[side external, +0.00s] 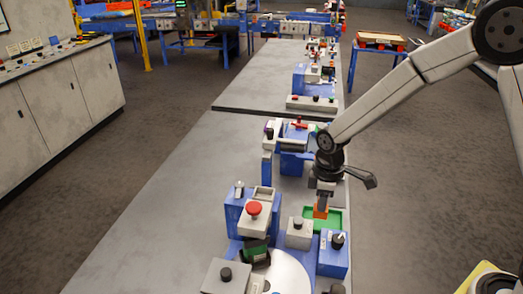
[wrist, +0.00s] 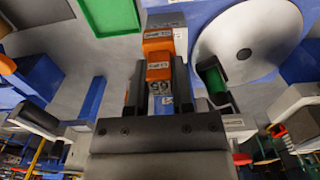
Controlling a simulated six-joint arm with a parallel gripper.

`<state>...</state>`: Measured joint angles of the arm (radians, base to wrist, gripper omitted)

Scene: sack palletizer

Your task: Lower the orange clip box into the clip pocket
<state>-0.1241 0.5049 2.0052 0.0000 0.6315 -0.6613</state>
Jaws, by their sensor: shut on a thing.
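The orange clip box (side external: 321,212) is held below my gripper (side external: 323,192), which points down in the side external view. In the wrist view the orange box (wrist: 158,58) sits between the two dark fingers of my gripper (wrist: 158,85), with white labels on its face. The green tray also shows at the upper left of the wrist view (wrist: 108,14), apart from the box. I cannot make out which opening is the clip pocket.
A blue block (side external: 333,255) is in front, and a red-button box (side external: 254,213) is farther left. A white disc (wrist: 248,45) shows in the wrist view. The table's left side (side external: 190,190) is clear.

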